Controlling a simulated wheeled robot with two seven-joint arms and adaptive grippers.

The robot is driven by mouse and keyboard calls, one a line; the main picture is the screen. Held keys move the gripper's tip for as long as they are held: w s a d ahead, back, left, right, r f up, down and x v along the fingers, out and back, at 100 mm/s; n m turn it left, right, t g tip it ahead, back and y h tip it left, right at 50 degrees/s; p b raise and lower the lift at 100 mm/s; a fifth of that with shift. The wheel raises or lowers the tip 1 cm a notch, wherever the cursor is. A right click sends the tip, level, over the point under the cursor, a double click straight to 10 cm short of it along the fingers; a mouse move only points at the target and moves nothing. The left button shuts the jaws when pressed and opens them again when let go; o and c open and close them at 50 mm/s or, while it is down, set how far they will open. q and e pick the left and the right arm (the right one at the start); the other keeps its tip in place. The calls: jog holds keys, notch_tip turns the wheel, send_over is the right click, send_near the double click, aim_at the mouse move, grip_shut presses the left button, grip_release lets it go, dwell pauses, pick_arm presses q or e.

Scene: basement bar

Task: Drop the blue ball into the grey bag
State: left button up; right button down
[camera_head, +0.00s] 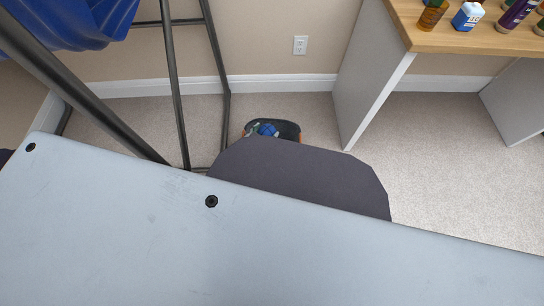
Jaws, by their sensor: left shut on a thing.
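The blue ball (267,129) shows small in the middle, just beyond the dark rounded shape below it. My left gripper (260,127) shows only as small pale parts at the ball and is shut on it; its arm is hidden. A dark grey, open-topped thing with orange sides (291,131), which looks like the grey bag, lies around and behind the ball in the picture. I cannot tell whether the ball is inside it or above it. My right gripper is not in view.
A smooth pale blue-grey panel (330,260) fills the front and hides much below. A dark metal frame (175,90) with a blue cover (65,22) stands left. A wood-topped counter (440,38) with bottles stands right. Carpet (425,150) is clear below it.

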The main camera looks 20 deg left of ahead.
pick_arm(q)
jog(key=o, duration=1.1)
jog(key=shift+s+a+r, duration=0.1)
jog(key=shift+s, duration=0.25)
jog(key=v, duration=1.1)
jog(key=shift+s, duration=0.1)
jog(key=shift+s, duration=0.15)
dwell(0.9)
